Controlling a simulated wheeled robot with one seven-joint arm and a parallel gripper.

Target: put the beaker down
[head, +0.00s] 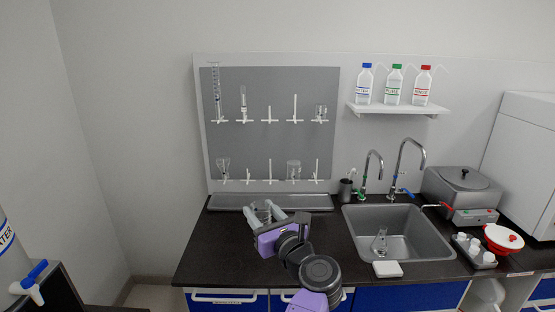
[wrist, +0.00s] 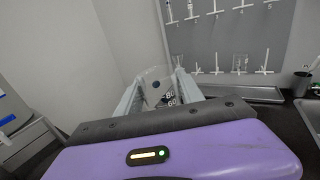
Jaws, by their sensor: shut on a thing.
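The clear glass beaker (head: 264,212) is held between the pale fingers of my gripper (head: 262,209) in the head view, over the left part of the dark countertop (head: 215,255). In the wrist view the beaker (wrist: 157,84) sits between the two fingers of my gripper (wrist: 156,90), with white printed marks on its side. My gripper is shut on the beaker. The beaker's base is hard to make out, so I cannot tell whether it touches the counter.
A grey pegboard (head: 268,140) with glassware hangs behind, above a drip tray (head: 228,202). A sink (head: 405,240) with a flask (head: 380,240) lies to the right, with a white block (head: 387,269) at its front edge. The counter's left part is clear.

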